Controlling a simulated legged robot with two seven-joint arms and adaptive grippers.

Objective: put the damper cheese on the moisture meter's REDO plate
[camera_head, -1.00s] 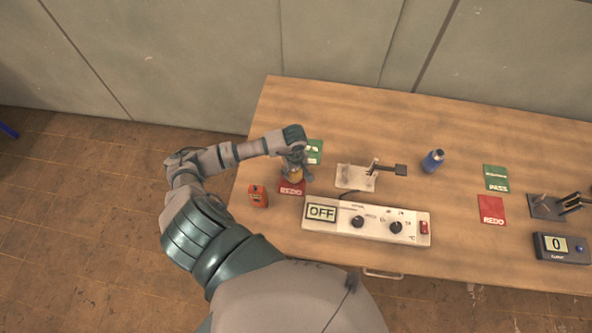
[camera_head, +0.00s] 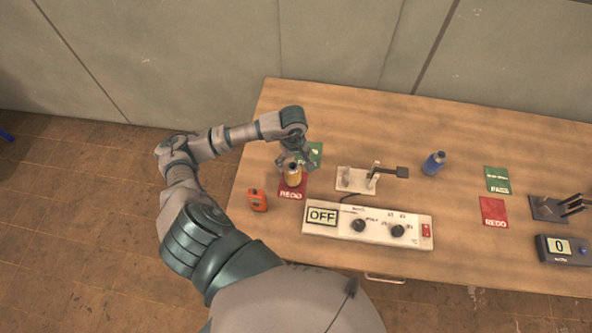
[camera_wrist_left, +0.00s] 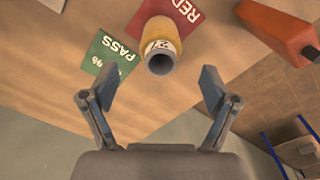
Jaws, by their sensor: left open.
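A yellow bottle-shaped thing (camera_head: 293,175) with a grey neck stands on the left red REDO plate (camera_head: 291,193). In the left wrist view the yellow thing (camera_wrist_left: 160,40) shows a pale label, and the red plate (camera_wrist_left: 183,12) lies under it. Nothing in view looks plainly like a cheese. My left gripper (camera_head: 295,162) is open just behind and above the yellow thing. In the left wrist view the fingers (camera_wrist_left: 157,84) are apart, with nothing between them. An orange handheld device (camera_head: 258,200) lies left of this plate; I cannot tell if it is the moisture meter.
A green PASS plate (camera_head: 316,153) lies behind the left REDO plate. A white panel (camera_head: 367,225) reading OFF and a white stand (camera_head: 356,180) are to the right. Farther right are a blue bottle (camera_head: 434,163), another REDO plate (camera_head: 494,211), another PASS plate (camera_head: 498,179) and a meter (camera_head: 563,249) showing 0.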

